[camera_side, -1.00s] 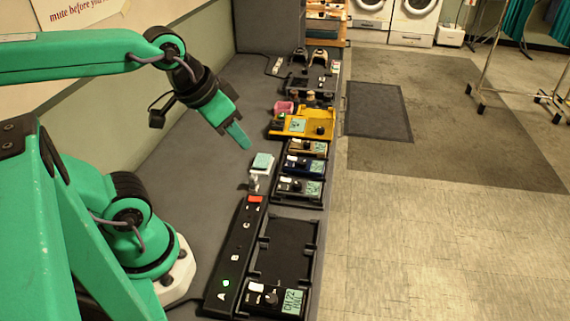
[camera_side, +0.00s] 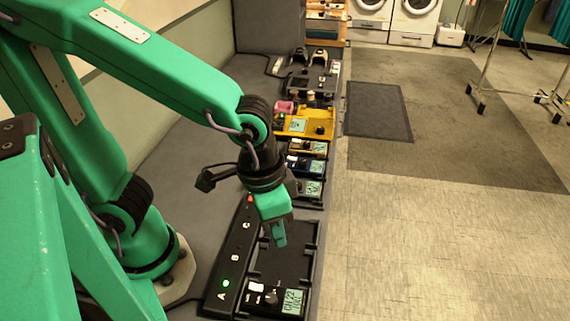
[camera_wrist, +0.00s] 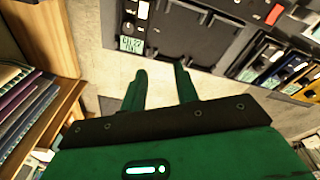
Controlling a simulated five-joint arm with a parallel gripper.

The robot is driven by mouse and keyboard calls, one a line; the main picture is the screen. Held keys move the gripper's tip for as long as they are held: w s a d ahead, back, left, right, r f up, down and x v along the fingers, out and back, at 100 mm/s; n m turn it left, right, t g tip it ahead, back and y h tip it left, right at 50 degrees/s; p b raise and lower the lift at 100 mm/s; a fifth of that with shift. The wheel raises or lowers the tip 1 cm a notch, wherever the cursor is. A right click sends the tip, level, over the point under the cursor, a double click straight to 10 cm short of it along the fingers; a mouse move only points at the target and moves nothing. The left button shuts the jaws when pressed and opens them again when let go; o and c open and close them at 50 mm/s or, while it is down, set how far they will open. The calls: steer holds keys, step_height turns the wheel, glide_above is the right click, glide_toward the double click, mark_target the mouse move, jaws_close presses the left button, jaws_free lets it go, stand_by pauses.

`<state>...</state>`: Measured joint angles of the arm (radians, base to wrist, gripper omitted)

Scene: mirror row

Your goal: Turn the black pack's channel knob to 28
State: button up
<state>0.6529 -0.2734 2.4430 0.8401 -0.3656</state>
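A black pack (camera_side: 275,297) sits at the front end of the tray in the side view, with a dark knob (camera_side: 271,298) and a green display (camera_side: 292,300) that seems to read CH 22. The same pack (camera_wrist: 131,26) shows at the top of the wrist view, its display (camera_wrist: 131,44) facing me. My gripper (camera_side: 279,240) hangs above the empty part of the tray, behind the pack and apart from it. In the wrist view my gripper (camera_wrist: 160,72) has its two fingers apart with nothing between them. Which way the knob points is too small to tell.
A dark strip (camera_side: 232,258) with letters and a lit green lamp runs left of the black tray (camera_side: 313,255). Several other packs, one in a yellow case (camera_side: 318,122), stand farther back. Brown shelving (camera_wrist: 50,35) shows at left in the wrist view.

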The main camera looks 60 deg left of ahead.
steer(key=m+g+y, duration=0.1)
glide_above(272, 297)
step_height(272, 297, down, 4)
steer(key=shift+s+r, duration=0.1)
steer(key=shift+f, duration=3.95)
jaws_close()
